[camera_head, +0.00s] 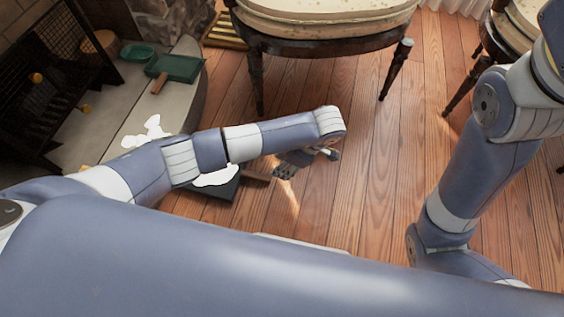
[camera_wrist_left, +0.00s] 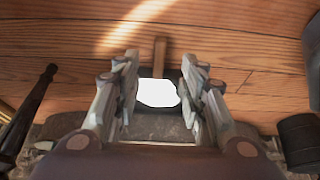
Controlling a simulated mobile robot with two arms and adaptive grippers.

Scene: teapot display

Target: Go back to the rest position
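My left gripper (camera_head: 287,170) hangs over the wood floor at the end of my left arm, near the handle of a dark dustpan. In the left wrist view its fingers (camera_wrist_left: 158,65) are spread apart with nothing held between them. The dark dustpan (camera_head: 222,192) lies low, partly hidden by my left arm, with a white piece (camera_head: 217,177) on it. The white piece (camera_wrist_left: 158,92) and the wooden handle (camera_wrist_left: 159,55) show beyond the fingers. My right arm comes down on the right; its gripper is out of view.
A cushioned chair (camera_head: 322,45) stands ahead, with another at the right edge. Wood floor (camera_head: 370,165) between my arms is clear.

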